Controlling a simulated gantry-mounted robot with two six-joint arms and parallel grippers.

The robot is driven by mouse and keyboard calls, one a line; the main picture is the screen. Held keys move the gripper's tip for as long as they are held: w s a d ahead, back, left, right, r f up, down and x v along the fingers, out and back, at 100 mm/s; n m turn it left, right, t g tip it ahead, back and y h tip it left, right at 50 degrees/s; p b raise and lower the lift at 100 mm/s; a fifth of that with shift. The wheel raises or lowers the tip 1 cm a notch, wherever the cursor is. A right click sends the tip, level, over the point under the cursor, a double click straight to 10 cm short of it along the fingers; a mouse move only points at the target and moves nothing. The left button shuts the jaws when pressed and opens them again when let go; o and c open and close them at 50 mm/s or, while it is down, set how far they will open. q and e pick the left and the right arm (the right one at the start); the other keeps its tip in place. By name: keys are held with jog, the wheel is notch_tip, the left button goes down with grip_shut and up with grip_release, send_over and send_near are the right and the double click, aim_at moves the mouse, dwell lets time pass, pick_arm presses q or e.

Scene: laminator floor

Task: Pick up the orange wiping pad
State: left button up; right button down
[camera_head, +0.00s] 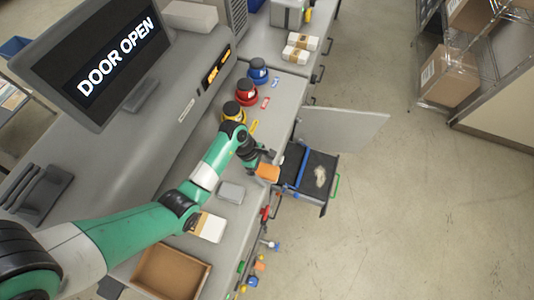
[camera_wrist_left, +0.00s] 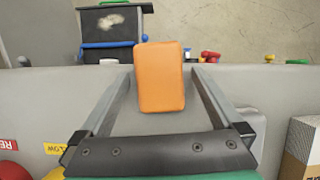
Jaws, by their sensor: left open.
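The orange wiping pad (camera_head: 267,172) is a small block at the front edge of the grey counter, just beyond my left gripper (camera_head: 258,163). In the left wrist view, the orange pad (camera_wrist_left: 160,77) appears between the two fingers of my left gripper (camera_wrist_left: 163,72). The gripper is open, and a gap shows on each side of the pad. I cannot tell how far down the fingers reach beside it. My right gripper is not in view.
A grey box (camera_head: 231,192) and a white-and-brown box (camera_head: 208,227) stand near my left arm. Yellow, red (camera_head: 246,92) and blue (camera_head: 258,70) round items line the counter. An open door (camera_head: 345,130) and a dark tray (camera_head: 318,180) lie beyond the edge. A monitor (camera_head: 100,60) reads DOOR OPEN.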

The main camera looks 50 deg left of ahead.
aim_at(271, 174)
pick_arm(q)
jog(key=c, duration=1.4)
jog(key=shift+r, duration=0.5)
jog(key=r, duration=0.3)
jog(key=shift+s+d+r, duration=0.15)
jog(key=shift+s+d, duration=0.05)
jog(key=shift+d, duration=0.1)
jog(key=s+d+r+p, duration=0.2)
jog(key=s+d+r, duration=0.2)
jog(key=s+d+r+p, duration=0.3)
jog(key=s+d+r, duration=0.1)
jog(key=s+d, duration=0.1)
jog(key=shift+s+d+r, duration=0.2)
jog(key=shift+r, duration=0.1)
